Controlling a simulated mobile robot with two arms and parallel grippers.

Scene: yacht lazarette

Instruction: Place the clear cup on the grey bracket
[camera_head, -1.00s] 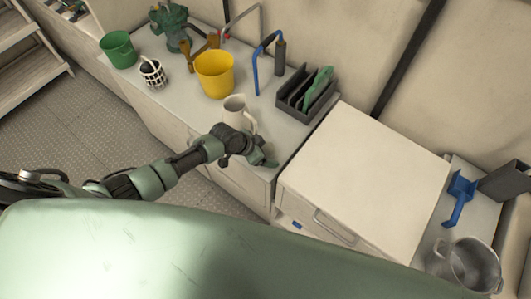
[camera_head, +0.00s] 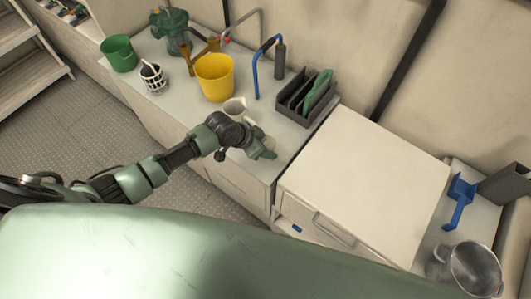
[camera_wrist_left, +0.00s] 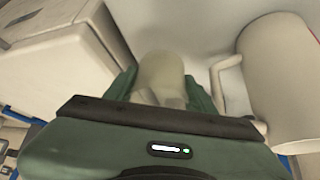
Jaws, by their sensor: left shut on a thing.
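My left gripper (camera_head: 266,150) is shut on a pale, see-through cup (camera_wrist_left: 162,78), which sits between its two green fingers in the left wrist view. In the head view the cup is mostly hidden by the gripper, low over the counter's front right part; I cannot tell whether it touches the counter. A dark grey block-shaped piece (camera_head: 507,183) at the far right edge may be the grey bracket; it is partly cut off. My right gripper is not in view.
A white mug (camera_head: 234,106) stands close beside the gripper and shows large in the wrist view (camera_wrist_left: 283,85). Behind are a yellow bucket (camera_head: 214,77) and a grey slotted rack (camera_head: 293,103). A raised white cabinet (camera_head: 365,170) lies between gripper and far right, where a blue holder (camera_head: 460,192) and metal pot (camera_head: 474,268) stand.

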